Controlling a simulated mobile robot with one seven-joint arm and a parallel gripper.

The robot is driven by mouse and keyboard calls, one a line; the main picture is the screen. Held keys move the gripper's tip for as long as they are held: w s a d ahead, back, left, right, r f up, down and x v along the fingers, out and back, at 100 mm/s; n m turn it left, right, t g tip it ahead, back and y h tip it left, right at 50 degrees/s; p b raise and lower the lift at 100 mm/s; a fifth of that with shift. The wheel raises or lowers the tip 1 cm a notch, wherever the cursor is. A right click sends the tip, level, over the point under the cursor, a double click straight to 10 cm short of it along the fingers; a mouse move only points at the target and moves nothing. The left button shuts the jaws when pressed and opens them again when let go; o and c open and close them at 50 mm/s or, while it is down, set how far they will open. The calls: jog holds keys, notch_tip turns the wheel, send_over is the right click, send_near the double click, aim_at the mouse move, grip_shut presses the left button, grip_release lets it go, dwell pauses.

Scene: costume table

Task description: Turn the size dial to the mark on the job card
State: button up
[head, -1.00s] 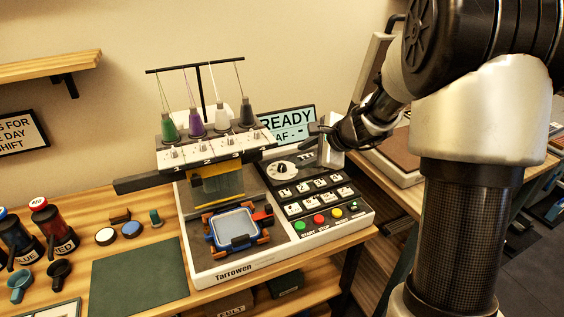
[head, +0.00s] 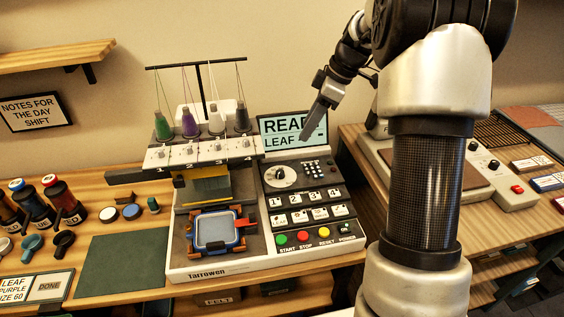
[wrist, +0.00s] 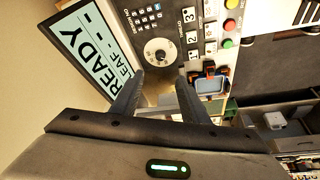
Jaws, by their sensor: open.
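The size dial (head: 280,177), a black knob on a round white plate, sits on the machine's dark control panel below the screen. It also shows in the wrist view (wrist: 160,52), just beyond my fingertips; its setting is too small to read. My gripper (head: 305,136) hangs in front of the screen, above the dial and apart from it. In the wrist view its two fingers (wrist: 160,84) are spread with nothing between them. The job card (head: 37,287) lies at the table's lower left and reads LEAF, PURPLE, SIZE 60.
The screen (head: 293,132) reads READY and LEAF, partly covered by my gripper. Numbered buttons and coloured START, STOP and RESET buttons (head: 303,237) sit below the dial. Thread cones (head: 190,123) stand left of the panel, above a blue hoop (head: 214,231). A green mat (head: 120,262) lies bare.

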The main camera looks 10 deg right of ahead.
aim_at(281, 172)
jog(key=x, duration=1.7)
jog(key=shift+s+f, duration=0.1)
jog(key=shift+f, duration=0.1)
jog(key=shift+c, duration=0.2)
jog(key=shift+b, duration=0.35)
grip_shut()
